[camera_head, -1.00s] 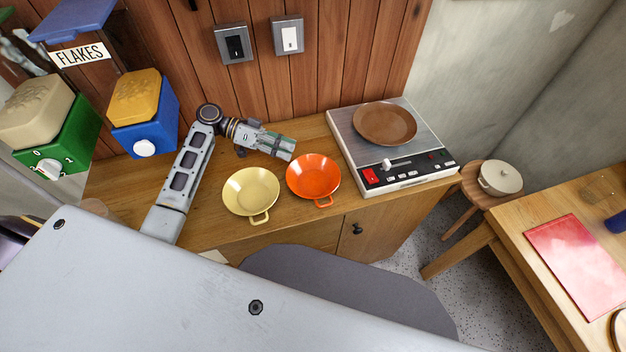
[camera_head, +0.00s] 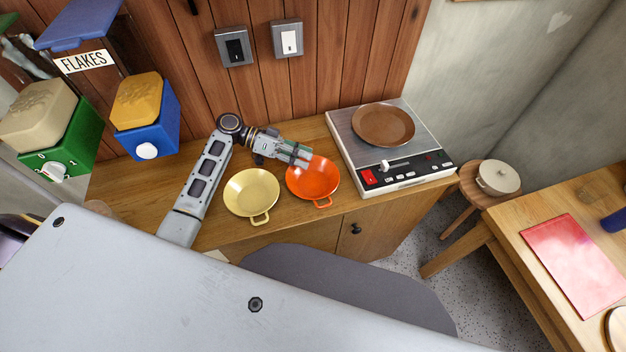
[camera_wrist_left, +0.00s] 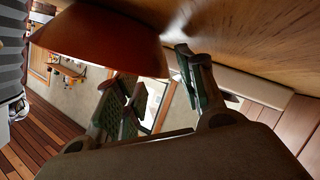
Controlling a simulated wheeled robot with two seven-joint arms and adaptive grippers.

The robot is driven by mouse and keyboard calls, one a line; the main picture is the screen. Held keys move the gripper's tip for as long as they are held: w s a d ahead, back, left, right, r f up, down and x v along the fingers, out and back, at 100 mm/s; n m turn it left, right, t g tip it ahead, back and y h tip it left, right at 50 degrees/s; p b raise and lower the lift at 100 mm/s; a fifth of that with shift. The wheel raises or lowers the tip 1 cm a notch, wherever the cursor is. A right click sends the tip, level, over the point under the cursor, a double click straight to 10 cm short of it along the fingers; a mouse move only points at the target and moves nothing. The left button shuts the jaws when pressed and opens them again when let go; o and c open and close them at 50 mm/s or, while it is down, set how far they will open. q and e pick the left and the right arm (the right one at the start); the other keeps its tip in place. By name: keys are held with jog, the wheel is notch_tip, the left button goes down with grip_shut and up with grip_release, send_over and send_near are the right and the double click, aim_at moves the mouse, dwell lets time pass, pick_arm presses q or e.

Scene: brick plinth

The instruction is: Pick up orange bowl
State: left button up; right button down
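The orange bowl (camera_head: 318,184) stands upright on the wooden counter, its small handle toward the front edge. My left gripper (camera_head: 304,156) is at the bowl's back rim, reaching in from the left. In the left wrist view the orange bowl (camera_wrist_left: 105,40) looms close at the upper left. The two fingers of my left gripper (camera_wrist_left: 155,90) are spread apart there, with a gap between them and nothing visibly held. Whether a finger touches the bowl is unclear. My right gripper is not in view.
A yellow bowl (camera_head: 251,193) stands just left of the orange bowl. A stove (camera_head: 347,130) with a brown pan (camera_head: 383,125) is on the right. The wooden wall (camera_head: 300,85) rises behind. Blue (camera_head: 150,132) and green (camera_head: 60,160) dispensers are at left.

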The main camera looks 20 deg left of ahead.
pick_arm(q)
jog(key=shift+d+f, duration=0.15)
jog(key=shift+d, duration=0.25)
grip_shut()
dwell(0.4)
